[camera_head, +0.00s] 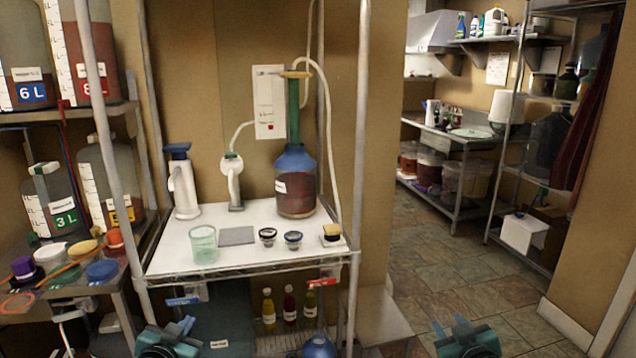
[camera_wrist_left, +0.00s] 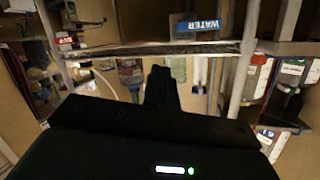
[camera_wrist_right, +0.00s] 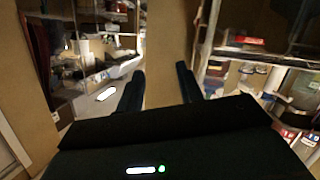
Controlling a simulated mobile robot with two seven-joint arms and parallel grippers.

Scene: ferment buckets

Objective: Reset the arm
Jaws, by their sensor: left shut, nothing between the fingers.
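My left gripper (camera_head: 186,326) is low in front of the white work table (camera_head: 170,262) in the head view. Its fingers are together and empty in the left wrist view (camera_wrist_left: 162,85). My right gripper (camera_head: 450,325) is low at the bottom right of the head view, over the tiled floor. In the right wrist view (camera_wrist_right: 158,85) its fingers are spread apart with nothing between them. Neither gripper touches any object.
The table bears a blue-topped bucket with red liquid (camera_head: 297,185), a clear cup (camera_head: 204,245), a grey mat (camera_head: 237,236) and small jars. Ferment buckets (camera_head: 105,185) fill the left shelves. Bottles (camera_head: 290,308) stand under the table. The floor (camera_head: 440,260) at right is clear.

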